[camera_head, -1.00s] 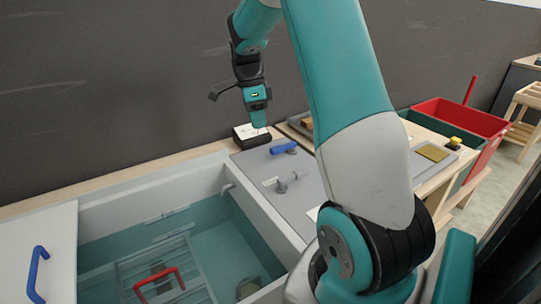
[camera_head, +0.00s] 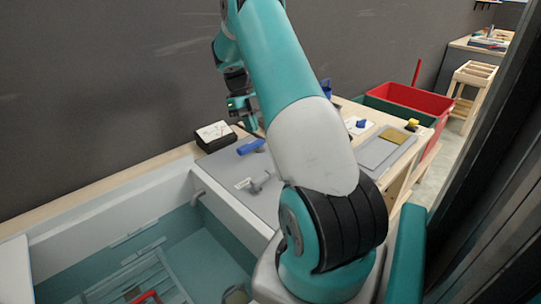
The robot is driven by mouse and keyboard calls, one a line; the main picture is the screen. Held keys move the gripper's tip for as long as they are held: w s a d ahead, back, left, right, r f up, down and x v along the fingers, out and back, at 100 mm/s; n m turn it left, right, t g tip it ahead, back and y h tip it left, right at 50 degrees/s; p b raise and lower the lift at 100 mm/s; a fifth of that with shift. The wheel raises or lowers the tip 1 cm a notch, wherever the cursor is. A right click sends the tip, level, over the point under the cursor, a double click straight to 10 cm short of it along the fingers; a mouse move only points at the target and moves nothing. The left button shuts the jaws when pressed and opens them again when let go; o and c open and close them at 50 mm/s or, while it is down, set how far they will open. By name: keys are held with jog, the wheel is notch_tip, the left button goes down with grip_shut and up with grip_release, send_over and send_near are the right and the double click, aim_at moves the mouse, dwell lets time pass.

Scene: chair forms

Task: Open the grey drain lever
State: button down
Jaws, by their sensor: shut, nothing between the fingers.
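The grey drain lever (camera_head: 262,182) sits on the grey panel (camera_head: 228,168) beside the sink, next to a small white label. A blue lever (camera_head: 250,147) is farther back on the same panel. My gripper (camera_head: 252,125) is shut and empty, behind the blue lever and well apart from the grey lever. My own arm hides part of the gripper and the right side of the panel.
The sink basin (camera_head: 75,252) holds water, a rack and a red handle (camera_head: 147,297). A black box with a white top (camera_head: 215,135) stands by the wall. Red (camera_head: 412,101) and green bins are at the right, past a grey tray (camera_head: 383,150).

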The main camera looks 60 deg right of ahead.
aim_at(266, 176)
jog(key=p+x, duration=0.2)
jog(key=x, duration=0.6)
jog(key=shift+s+a+f, duration=0.1)
jog(key=shift+s+f, duration=0.1)
jog(key=shift+s+a+f+p, duration=0.1)
jog(key=shift+s+a+p, duration=0.15)
jog(key=shift+s, duration=0.4)
jog(key=shift+s+a+f+p, duration=0.1)
jog(key=shift+s+p, duration=0.2)
jog(key=shift+s, duration=0.35)
jog(key=shift+s+a+f+p, duration=0.1)
jog(key=shift+s+a+p, duration=0.15)
jog(key=shift+s, duration=0.4)
